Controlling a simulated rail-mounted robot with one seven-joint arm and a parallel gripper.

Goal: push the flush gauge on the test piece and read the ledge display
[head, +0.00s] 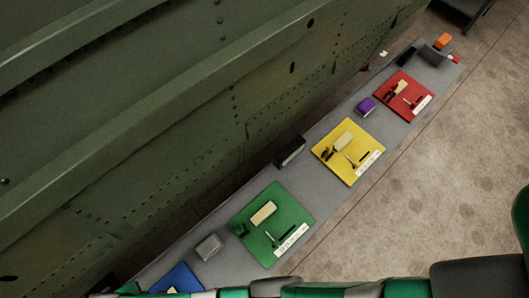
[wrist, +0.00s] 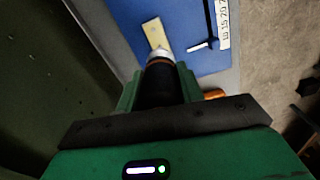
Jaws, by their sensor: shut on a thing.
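In the wrist view my gripper (wrist: 158,78) is shut on a dark cylindrical flush gauge (wrist: 160,88) with a coppery ring and pale tip. The tip is at the near end of a tan test piece (wrist: 155,33) on the blue mat (wrist: 193,30). I cannot tell whether they touch. In the head view the blue mat (head: 177,279) is partly cut off at the bottom, and my gripper is not seen. A dark box (head: 290,150) stands on the ledge between the green and yellow mats; I cannot tell whether it is the display, and no reading is legible.
The grey ledge (head: 220,206) runs along the green fuselage skin (head: 110,150). Green (head: 250,225), yellow (head: 332,160) and red (head: 388,95) mats carry pale blocks and small tools. A grey box (head: 209,246) and purple box (head: 365,106) stand between mats. The floor (head: 430,190) is clear.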

